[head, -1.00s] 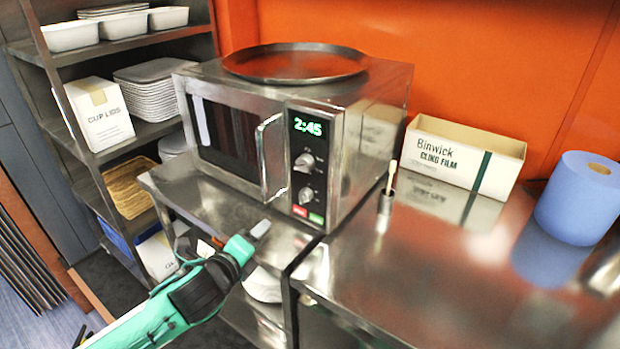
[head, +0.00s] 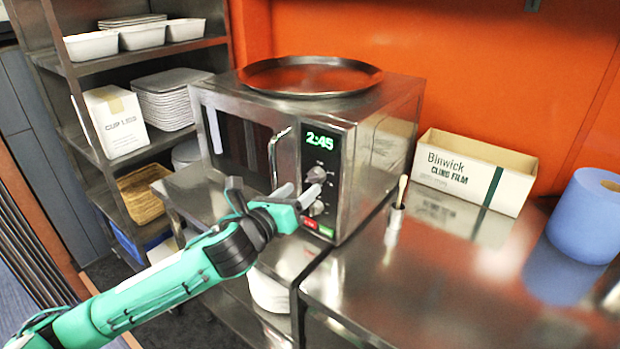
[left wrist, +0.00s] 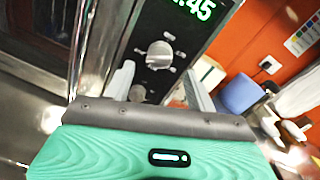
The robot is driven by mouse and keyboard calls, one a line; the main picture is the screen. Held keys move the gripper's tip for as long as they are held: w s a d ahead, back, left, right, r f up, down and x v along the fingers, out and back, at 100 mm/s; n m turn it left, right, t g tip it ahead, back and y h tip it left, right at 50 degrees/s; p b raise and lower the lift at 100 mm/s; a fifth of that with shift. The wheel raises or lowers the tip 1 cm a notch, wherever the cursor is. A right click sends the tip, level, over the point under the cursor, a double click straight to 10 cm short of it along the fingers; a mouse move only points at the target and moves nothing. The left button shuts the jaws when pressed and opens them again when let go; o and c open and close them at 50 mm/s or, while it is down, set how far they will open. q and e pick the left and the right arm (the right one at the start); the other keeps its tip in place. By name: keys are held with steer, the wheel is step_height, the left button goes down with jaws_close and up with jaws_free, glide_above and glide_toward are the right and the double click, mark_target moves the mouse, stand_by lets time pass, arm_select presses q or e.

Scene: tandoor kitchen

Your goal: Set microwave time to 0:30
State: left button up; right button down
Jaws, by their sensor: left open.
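The steel microwave (head: 382,150) stands on a steel counter with its door shut. Its green display (head: 322,141) reads 2:45; part of the digits also shows in the left wrist view (left wrist: 197,8). Below the display are an upper knob (head: 316,174) and a lower knob (head: 317,208), then a red button (head: 309,222) and a green button (head: 326,231). My left gripper (head: 300,190) is open in front of the control panel, its fingertips close to the knobs. In the left wrist view the upper knob (left wrist: 159,54) lies ahead, beyond the fingers; the lower knob (left wrist: 137,93) is beside the left finger.
The door handle (head: 273,160) stands out left of the panel. A round tray (head: 310,76) lies on top of the microwave. To the right are a small pot with a brush (head: 396,212), a cling film box (head: 475,170) and a blue roll (head: 583,222).

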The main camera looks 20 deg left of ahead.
mark_target(311, 181)
arm_select(q)
steer(key=x, duration=0.5)
steer(key=shift+p, duration=0.3)
steer(key=c, duration=1)
